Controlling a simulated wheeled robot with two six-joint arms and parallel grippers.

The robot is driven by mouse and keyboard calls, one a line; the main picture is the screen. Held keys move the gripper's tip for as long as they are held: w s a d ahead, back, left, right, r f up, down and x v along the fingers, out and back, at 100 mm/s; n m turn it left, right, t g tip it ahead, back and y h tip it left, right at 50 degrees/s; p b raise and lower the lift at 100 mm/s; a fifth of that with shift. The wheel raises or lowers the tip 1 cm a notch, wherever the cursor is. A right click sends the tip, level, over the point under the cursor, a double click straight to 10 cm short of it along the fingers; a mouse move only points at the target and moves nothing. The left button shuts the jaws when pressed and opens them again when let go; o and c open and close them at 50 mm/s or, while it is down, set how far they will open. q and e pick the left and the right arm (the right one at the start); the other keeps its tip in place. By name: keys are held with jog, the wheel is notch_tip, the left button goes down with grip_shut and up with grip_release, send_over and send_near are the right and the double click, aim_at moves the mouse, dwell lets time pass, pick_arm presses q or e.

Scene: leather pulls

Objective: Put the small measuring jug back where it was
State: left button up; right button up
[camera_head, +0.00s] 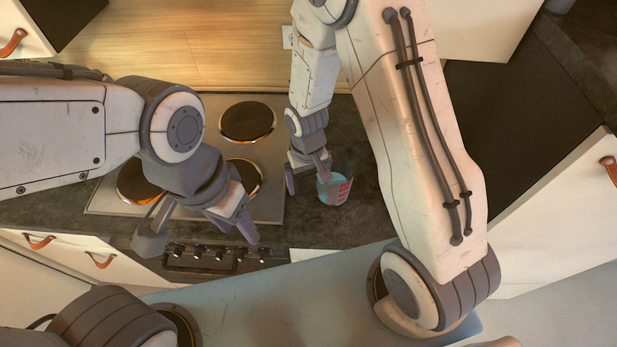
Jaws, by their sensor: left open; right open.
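The small measuring jug (336,191), clear with a teal tint and red markings, stands on the dark worktop (365,215) to the right of the hob. My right gripper (308,185) is open and points down at the jug's left side. One finger overlaps the jug's left rim in the picture; I cannot tell whether it touches or whether the handle lies between the fingers. My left gripper (197,240) is open and empty, its fingers spread above the front edge of the hob (207,210).
The hob has several round plates, with a row of knobs (215,250) below its front edge. A wooden backsplash (230,45) rises behind. White drawers with leather pulls (100,260) are at front left. The worktop right of the jug is partly hidden by my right arm.

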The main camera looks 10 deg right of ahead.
jog(key=shift+r, duration=0.55)
notch_tip(320, 180, up, 11)
jog(key=shift+a+f+b, duration=0.1)
jog(key=shift+a+b, duration=0.05)
jog(key=shift+b, duration=0.95)
jog(key=s+a+r+n, duration=0.2)
jog(key=s+r+n, duration=0.1)
jog(key=s, duration=0.6)
jog(key=s+a+r+n+y, duration=0.1)
jog(key=s+a+r+n, duration=0.1)
jog(key=s, duration=0.7)
jog(key=shift+s+a+r+n, duration=0.2)
jog(key=shift+a+r+n, duration=0.2)
jog(key=shift+a+r, duration=0.45)
